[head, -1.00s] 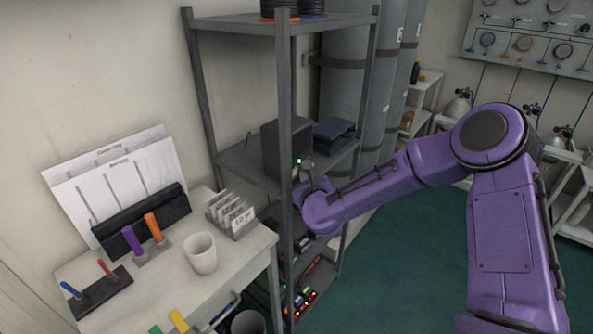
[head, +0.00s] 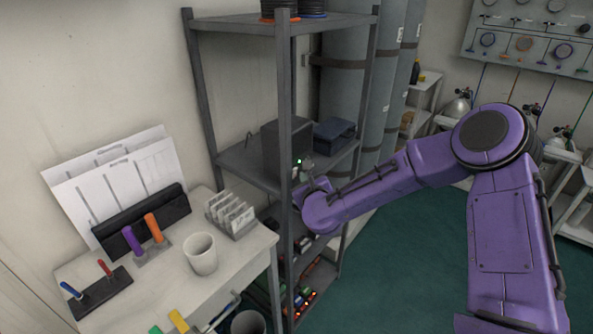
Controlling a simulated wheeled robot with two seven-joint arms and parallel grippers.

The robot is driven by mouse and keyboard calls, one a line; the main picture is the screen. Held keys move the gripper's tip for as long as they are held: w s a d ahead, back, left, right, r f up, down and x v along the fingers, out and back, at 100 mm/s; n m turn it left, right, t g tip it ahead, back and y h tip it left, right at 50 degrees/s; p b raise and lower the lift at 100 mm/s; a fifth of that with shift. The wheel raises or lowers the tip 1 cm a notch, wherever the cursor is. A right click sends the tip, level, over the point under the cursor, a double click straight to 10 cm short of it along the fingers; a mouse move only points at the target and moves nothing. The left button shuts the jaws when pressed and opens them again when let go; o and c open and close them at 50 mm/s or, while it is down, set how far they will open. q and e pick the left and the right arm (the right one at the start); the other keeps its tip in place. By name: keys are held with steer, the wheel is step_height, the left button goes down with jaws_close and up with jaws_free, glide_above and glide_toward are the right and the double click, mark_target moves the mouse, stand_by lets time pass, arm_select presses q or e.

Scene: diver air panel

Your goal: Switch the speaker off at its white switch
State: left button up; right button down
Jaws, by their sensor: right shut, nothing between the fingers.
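The speaker (head: 270,150) is a dark grey box on the middle shelf of the grey rack, partly hidden behind the front post. A small green light (head: 299,161) glows on its front. My right gripper (head: 303,168) is shut and empty, close to the front of the speaker below and beside the green light. I cannot tell whether it touches the speaker. The white switch cannot be made out clearly; the gripper and the post cover that area. My left gripper is not in view.
The rack's front post (head: 286,120) stands close to my right gripper. A dark blue box (head: 334,131) sits right of the speaker. A white table (head: 225,268) with a mug (head: 200,254) and card holder (head: 232,214) stands at the left. Green floor is clear at the right.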

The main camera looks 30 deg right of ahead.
steer(key=shift+w, duration=0.1)
stand_by(0.6)
steer(key=shift+w+a, duration=0.15)
steer(key=shift+w, duration=0.15)
steer(key=shift+w+a+r+b, duration=0.1)
steer(key=shift+w+b, duration=0.15)
steer(key=shift+b, duration=0.1)
stand_by(0.6)
steer(key=shift+s+d, duration=0.25)
steer(key=shift+s, duration=0.45)
steer(key=shift+s+d+f, duration=0.15)
steer(key=shift+s+d, duration=0.15)
steer(key=shift+s, duration=0.45)
steer(key=shift+s+d+f, duration=0.1)
steer(key=shift+s+d, duration=0.25)
steer(key=shift+s, duration=0.45)
steer(key=shift+s+d+f, duration=0.15)
steer(key=shift+s+d, duration=0.15)
steer(key=shift+s, duration=0.45)
